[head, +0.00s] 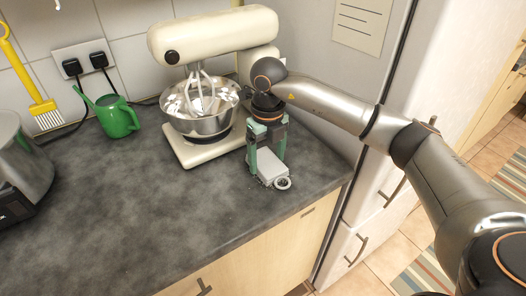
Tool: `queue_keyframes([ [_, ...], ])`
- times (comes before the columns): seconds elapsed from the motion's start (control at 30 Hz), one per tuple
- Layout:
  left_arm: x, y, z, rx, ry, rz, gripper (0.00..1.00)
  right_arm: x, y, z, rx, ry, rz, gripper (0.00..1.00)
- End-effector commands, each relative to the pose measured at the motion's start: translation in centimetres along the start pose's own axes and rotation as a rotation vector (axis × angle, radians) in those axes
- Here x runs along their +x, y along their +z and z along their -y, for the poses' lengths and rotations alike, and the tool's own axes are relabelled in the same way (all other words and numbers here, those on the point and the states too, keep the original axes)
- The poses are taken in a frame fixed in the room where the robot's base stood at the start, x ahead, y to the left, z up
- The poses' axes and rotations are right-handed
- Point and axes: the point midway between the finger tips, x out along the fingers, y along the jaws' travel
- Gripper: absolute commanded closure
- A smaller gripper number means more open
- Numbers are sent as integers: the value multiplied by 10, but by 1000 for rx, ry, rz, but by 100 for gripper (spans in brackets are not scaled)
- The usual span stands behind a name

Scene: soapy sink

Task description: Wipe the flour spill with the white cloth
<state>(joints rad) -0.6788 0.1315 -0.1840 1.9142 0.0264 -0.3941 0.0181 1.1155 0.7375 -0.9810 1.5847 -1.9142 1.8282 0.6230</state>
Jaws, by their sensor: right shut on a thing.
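My right gripper (267,171) reaches down to the dark countertop, to the right of the mixer, near the counter's right end. Its green fingers are shut on the white cloth (270,164), which shows as a pale block between and below them, low at the counter surface. A small white ring (283,183) shows at the cloth's front edge; I cannot tell whether it belongs to the cloth. I cannot make out a flour spill; the gripper and cloth cover part of the counter here. My left gripper is not in view.
A cream stand mixer (215,40) with a steel bowl (205,123) stands close left of the gripper. A green watering can (117,117) and a steel appliance (20,165) are farther left. The fridge (352,85) borders the right. The front-left counter (130,215) is clear.

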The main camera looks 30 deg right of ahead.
Motion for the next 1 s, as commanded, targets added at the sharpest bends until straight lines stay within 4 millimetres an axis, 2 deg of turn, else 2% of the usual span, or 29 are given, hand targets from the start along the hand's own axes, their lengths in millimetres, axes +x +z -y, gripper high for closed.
queue_keyframes([
  [0.2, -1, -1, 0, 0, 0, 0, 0, 4, -22, 0, 0, -1, -10, 71],
  [0.47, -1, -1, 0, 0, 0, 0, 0, 6, -32, 0, -1, -2, -15, 71],
  [0.8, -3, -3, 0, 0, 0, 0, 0, 6, -62, 0, -3, -4, -20, 71],
  [1.0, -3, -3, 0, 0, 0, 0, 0, 5, -71, 0, -2, -3, -20, 71],
])
